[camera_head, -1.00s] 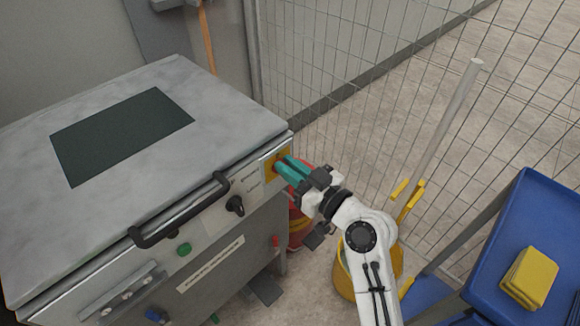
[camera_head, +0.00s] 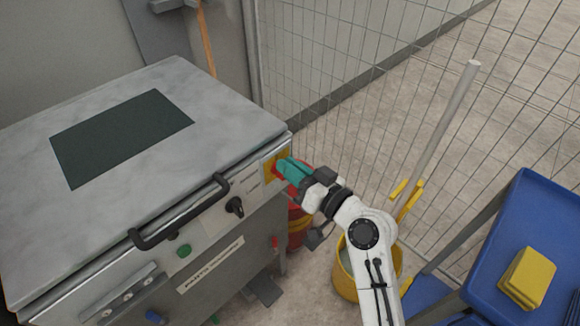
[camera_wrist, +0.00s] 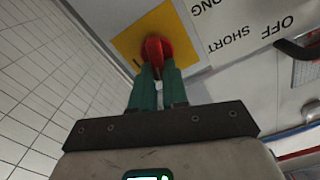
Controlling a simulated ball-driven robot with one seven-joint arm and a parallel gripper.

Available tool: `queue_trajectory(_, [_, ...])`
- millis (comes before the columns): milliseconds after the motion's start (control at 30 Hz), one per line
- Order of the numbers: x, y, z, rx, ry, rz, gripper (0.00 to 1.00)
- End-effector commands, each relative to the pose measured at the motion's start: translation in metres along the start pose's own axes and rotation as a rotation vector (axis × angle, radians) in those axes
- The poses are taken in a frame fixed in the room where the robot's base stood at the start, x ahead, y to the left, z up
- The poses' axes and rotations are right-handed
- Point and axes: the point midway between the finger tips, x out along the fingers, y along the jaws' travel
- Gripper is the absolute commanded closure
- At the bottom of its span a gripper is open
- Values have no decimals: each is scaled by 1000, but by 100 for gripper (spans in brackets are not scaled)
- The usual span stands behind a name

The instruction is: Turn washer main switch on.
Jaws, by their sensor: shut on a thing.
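The washer (camera_head: 215,225) stands at the left, with a sloping front panel under its grey lid. The main switch is a red rotary knob (camera_wrist: 156,48) on a yellow plate (camera_wrist: 128,45), which also shows at the panel's right end in the head view (camera_head: 268,168). My gripper (camera_wrist: 157,75) has its teal fingers shut on the red knob, one finger on each side. In the head view my gripper (camera_head: 281,170) reaches the plate from the right and hides most of the knob.
A black selector knob (camera_head: 235,206), a black bar handle (camera_head: 180,212) and a green button (camera_head: 184,250) are on the panel. A red bin (camera_head: 298,225), a yellow bucket (camera_head: 350,275) and a blue cart (camera_head: 535,225) stand to the right, before a wire fence (camera_head: 370,100).

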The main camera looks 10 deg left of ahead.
Motion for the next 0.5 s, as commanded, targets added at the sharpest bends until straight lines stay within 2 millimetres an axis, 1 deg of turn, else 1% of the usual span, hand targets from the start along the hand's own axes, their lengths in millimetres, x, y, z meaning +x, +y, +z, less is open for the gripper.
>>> queue_trajectory(500, [-1, 9, 0, 492, 1, 3, 100])
